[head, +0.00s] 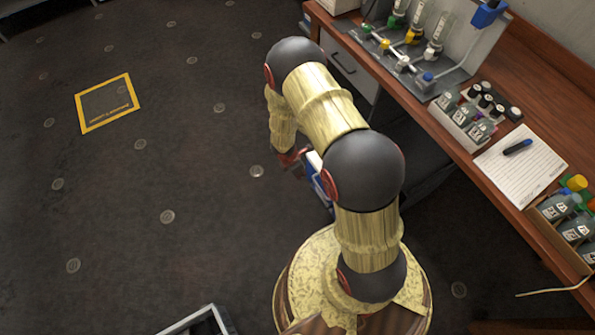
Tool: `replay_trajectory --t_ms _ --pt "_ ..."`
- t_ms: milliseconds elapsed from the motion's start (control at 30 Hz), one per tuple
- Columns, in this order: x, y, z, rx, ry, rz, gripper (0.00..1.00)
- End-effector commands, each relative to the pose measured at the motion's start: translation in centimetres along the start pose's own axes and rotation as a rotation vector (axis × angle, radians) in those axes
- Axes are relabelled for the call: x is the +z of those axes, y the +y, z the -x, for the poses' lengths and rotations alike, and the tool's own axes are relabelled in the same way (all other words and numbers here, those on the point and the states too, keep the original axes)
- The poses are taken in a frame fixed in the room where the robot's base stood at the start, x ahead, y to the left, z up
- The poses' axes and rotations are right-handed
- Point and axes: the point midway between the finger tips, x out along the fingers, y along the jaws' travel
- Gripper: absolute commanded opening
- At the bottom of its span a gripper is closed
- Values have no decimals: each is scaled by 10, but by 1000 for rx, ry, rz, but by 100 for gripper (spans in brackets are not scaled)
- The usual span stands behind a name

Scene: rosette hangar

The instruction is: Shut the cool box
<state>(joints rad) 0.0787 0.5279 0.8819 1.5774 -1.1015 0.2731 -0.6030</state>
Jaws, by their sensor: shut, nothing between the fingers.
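A blue and white object (314,172), probably the cool box, stands low beside the desk. Most of it is hidden behind my arm, and I cannot tell how its lid stands. My gripper (291,158) is small and dark red in the head view, at the left edge of this object. It is shut and empty. I cannot tell whether it touches the box.
A wooden desk (545,245) runs along the right, bearing bottle racks (464,123), a sheet of notes (520,163) and a valve stand. A grey-edged open container (190,318) shows at the bottom. The dark floor (110,220) at left is clear, with a yellow-framed marking (107,102).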

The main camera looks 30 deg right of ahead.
Motion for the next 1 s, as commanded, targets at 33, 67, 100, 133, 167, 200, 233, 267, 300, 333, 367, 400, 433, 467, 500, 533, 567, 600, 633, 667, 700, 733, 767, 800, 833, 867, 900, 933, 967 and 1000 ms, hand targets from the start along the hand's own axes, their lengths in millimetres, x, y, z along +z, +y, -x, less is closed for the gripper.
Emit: replay_trajectory --t_ms 33,67,100,133,167,200,233,267,300,333,367,400,433,467,500,533,567,600,633,667,700,733,767,800,833,867,900,933,967,1000 --pt "-1 -1 -14 -2 0 -2 0" --pt "-1 -1 -19 -2 0 -2 0" --pt "6 0 -20 0 -1 -5 0" --pt "12 0 -20 0 -1 -7 0" --pt "16 0 -20 0 -1 -5 0" --pt "21 0 -21 0 -1 -6 0" --pt "25 0 -22 -1 -1 -6 0" --pt "27 0 -22 -1 0 -5 0" --pt "31 0 -23 -1 -1 -5 0" --pt "33 0 -23 0 -1 -4 0" --pt "35 0 -24 0 -1 -4 0" --pt "37 0 -24 0 -1 -3 0" --pt "38 0 -24 0 -1 -3 0" --pt "38 0 -24 0 -1 -3 0" --pt "39 0 -24 0 -1 -2 0" --pt "39 0 -24 0 -1 -2 0" --pt "39 0 -24 0 -1 -2 0" --pt "39 0 -24 0 -1 -2 0" --pt "39 0 -24 0 0 -2 0" --pt "39 0 -24 0 0 -2 0" --pt "39 0 -24 0 -1 -2 0" --pt "39 0 -24 0 0 -2 0" --pt "39 0 -24 0 0 -2 0" --pt "39 0 -24 0 0 -2 0" --pt "39 0 -24 0 0 -2 0" --pt "40 0 -24 0 0 -2 0" --pt "40 0 -24 0 0 -2 0" --pt "41 0 -25 0 0 -3 0" --pt "43 0 -25 0 0 -3 0" --pt "45 0 -25 -1 0 -4 0"
